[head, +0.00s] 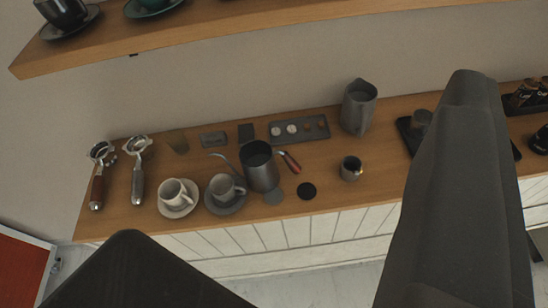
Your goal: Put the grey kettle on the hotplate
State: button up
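The grey kettle (261,171) stands upright on the wooden counter, near the middle of the view. It has a thin spout to the left and a reddish handle to the right. No hotplate can be identified for sure; a flat dark plate (405,133) with a small grey cup (421,119) on it lies further right, partly hidden by my right finger. My gripper (300,155) is open, its two large dark fingers spread wide in the foreground. It holds nothing, and the kettle shows beyond the gap between them.
Two cups on saucers (176,212) (225,208) stand left of the kettle. A grey pitcher (358,108), a small jug (351,169) and a black disc (307,191) are to its right. Two portafilters (138,187) lie left. A wooden shelf (200,35) hangs above the counter (330,190).

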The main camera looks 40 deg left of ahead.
jog(key=n+g+y+p, duration=0.5)
jog(key=n+p, duration=0.5)
jog(key=p, duration=0.6)
send_over(293, 167)
jog(key=s+d, duration=0.2)
jog(key=s, duration=0.7)
notch_tip(293, 167, down, 38)
jog(key=g+h, duration=0.1)
jog(key=x, duration=0.8)
jog(key=shift+w+d+f, duration=0.15)
jog(key=shift+w+d, duration=0.15)
jog(key=shift+w, duration=0.1)
jog(key=shift+d+f+x, duration=0.1)
jog(key=shift+d+x, duration=0.1)
jog(key=shift+x, duration=0.8)
jog(key=shift+d+f+x, duration=0.1)
jog(key=shift+d+x, duration=0.1)
jog(key=shift+x, duration=0.75)
jog(key=shift+w+a+f, duration=0.25)
jog(key=shift+w+f, duration=0.15)
jog(key=shift+w, duration=0.05)
grip_shut()
